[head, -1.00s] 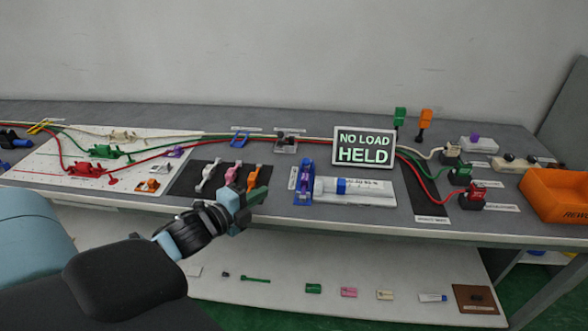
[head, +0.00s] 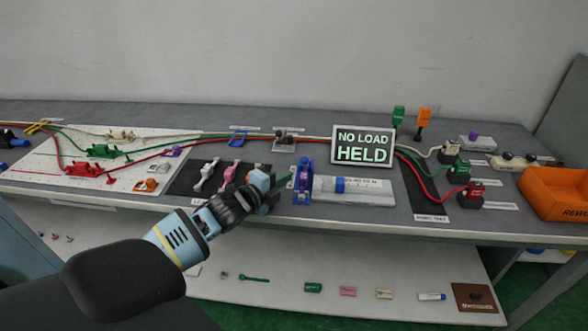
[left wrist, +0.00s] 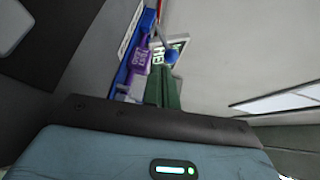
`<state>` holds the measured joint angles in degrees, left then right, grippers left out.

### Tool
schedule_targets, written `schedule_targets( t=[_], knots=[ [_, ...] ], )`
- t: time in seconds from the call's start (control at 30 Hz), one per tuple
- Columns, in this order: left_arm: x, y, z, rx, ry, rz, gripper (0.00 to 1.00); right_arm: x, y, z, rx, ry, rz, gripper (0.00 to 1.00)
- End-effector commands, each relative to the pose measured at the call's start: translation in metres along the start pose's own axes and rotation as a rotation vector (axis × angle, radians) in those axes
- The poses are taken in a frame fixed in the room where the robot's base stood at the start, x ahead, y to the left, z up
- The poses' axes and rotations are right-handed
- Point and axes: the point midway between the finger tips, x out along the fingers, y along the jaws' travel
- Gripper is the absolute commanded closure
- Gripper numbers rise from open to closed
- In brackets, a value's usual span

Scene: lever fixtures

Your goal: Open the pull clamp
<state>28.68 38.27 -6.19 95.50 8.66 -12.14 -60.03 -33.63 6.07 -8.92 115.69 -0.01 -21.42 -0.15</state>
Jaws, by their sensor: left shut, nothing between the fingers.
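A blue and purple lever fixture (head: 303,182) stands near the front of the bench, left of a white tube; I take it as the pull clamp. In the left wrist view its purple body (left wrist: 137,62) sits on a blue base, and a thin grey rod ends in a blue ball (left wrist: 171,56). My left gripper (head: 287,180) has green fingers, shut and empty, just left of the fixture. The fingers (left wrist: 163,85) also show in the left wrist view, pointing toward the ball; I cannot tell whether they touch it. My right gripper is out of view.
Pink, white and orange clamps (head: 229,176) on a dark mat stand left of my gripper. The tube (head: 370,186) lies right of the fixture, with a sign (head: 363,146) reading "NO LOAD HELD" behind. An orange bin (head: 555,192) is far right.

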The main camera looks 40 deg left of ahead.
Motion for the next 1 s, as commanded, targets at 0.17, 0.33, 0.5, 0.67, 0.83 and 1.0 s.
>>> schedule_targets(
  t=[0.17,0.33,0.5,0.67,0.83,1.0],
  knots=[
    [0.023,-0.009,0.000,0.000,0.000,-0.003,1.00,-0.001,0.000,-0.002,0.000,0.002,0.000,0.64],
    [0.036,-0.012,0.000,0.000,0.000,-0.002,1.00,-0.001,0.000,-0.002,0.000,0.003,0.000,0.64],
    [0.041,-0.013,0.000,0.000,0.000,-0.001,1.00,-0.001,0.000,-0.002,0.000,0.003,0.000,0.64],
    [0.041,-0.013,0.000,0.000,0.001,0.000,1.00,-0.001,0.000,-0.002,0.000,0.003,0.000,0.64],
    [0.041,-0.013,0.000,0.000,0.001,0.000,1.00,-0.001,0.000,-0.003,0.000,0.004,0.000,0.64],
    [0.041,-0.016,0.000,-0.006,0.001,0.011,1.00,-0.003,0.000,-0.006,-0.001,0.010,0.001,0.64]
  ],
)
